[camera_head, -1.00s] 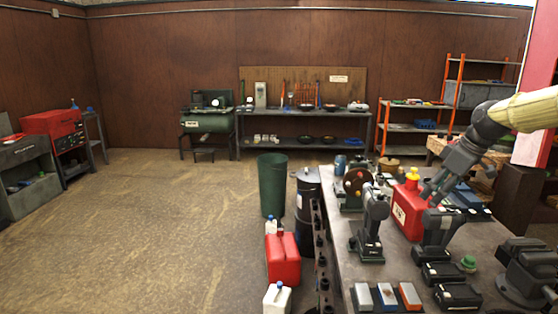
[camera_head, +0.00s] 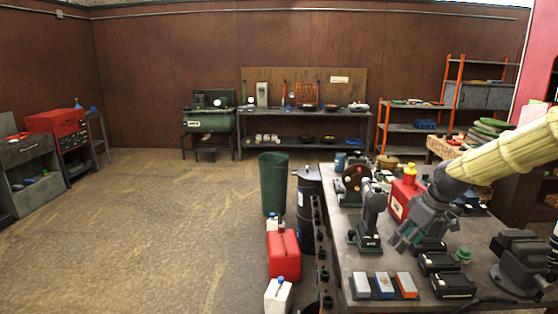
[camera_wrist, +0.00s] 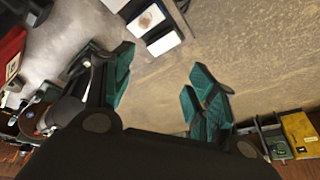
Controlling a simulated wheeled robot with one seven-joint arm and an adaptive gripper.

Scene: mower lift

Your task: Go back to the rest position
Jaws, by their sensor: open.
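My gripper (camera_head: 403,241) is above the workbench (camera_head: 345,262) in the head view, in front of the red fuel can (camera_head: 402,196) with a yellow cap. In the wrist view my gripper (camera_wrist: 160,90) shows two teal-padded fingers spread wide apart with nothing between them. A cordless drill (camera_head: 372,210) stands upright on the bench just left of my gripper in the picture. Part of a second tool behind my gripper is hidden.
Black battery packs (camera_head: 452,285), a bench vise (camera_head: 522,262) and three coloured blocks (camera_head: 384,286) sit on the bench. A green bin (camera_head: 272,183), a black barrel (camera_head: 308,205) and a red jerrycan (camera_head: 284,254) stand on the floor to its left. Floor further left is clear.

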